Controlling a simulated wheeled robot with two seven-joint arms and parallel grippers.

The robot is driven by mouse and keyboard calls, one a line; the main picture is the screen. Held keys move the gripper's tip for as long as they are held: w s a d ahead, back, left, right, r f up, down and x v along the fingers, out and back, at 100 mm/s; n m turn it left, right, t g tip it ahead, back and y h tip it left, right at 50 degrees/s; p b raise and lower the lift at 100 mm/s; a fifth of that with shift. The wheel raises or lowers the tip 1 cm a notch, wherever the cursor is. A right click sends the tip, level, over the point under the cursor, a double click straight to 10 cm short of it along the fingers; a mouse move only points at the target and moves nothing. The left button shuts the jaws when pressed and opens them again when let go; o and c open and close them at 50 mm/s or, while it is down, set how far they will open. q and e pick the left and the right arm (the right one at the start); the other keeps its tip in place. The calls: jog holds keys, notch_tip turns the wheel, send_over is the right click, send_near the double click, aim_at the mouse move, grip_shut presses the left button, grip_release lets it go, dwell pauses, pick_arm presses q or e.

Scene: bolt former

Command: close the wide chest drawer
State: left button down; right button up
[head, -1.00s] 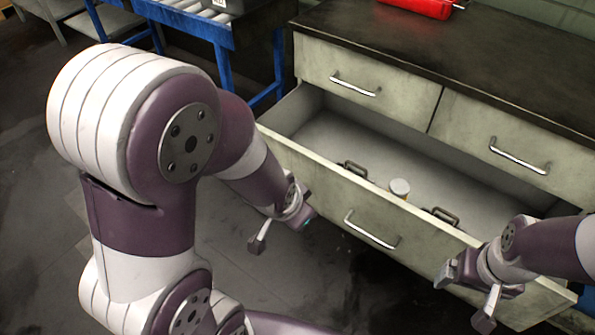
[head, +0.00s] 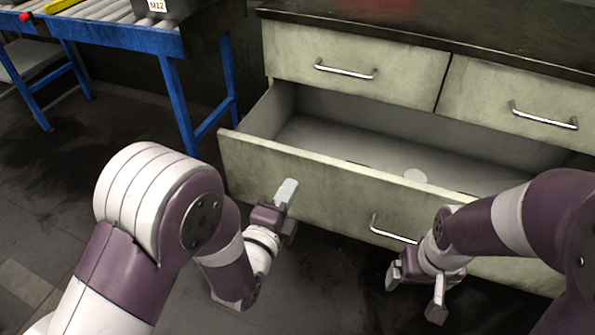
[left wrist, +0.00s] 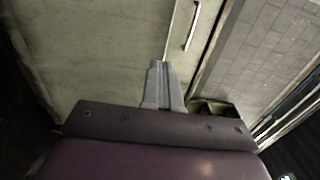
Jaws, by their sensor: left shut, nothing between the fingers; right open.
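The wide chest drawer (head: 325,193) stands pulled out below two shut small drawers. Its pale front has a metal bar handle (head: 392,230). My left gripper (head: 288,190) is shut and empty, its fingertips pointing at the left half of the drawer front; whether they touch it I cannot tell. In the left wrist view the shut fingers (left wrist: 157,68) stand before a pale panel, with a bar handle (left wrist: 193,25) beyond. My right gripper (head: 414,292) is open and empty, low in front of the drawer, near the handle. My right arm hides the drawer's right part.
The dark chest top (head: 450,38) lies above. A blue-framed roller conveyor (head: 120,32) stands at the left, carrying a grey bin (head: 165,8). The floor between conveyor and drawer is clear.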

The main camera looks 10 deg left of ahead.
aim_at(305, 161)
pick_arm(q)
jog(key=x, duration=0.6)
jog(key=shift+w, duration=0.15)
pick_arm(e)
jog(key=shift+f, duration=0.35)
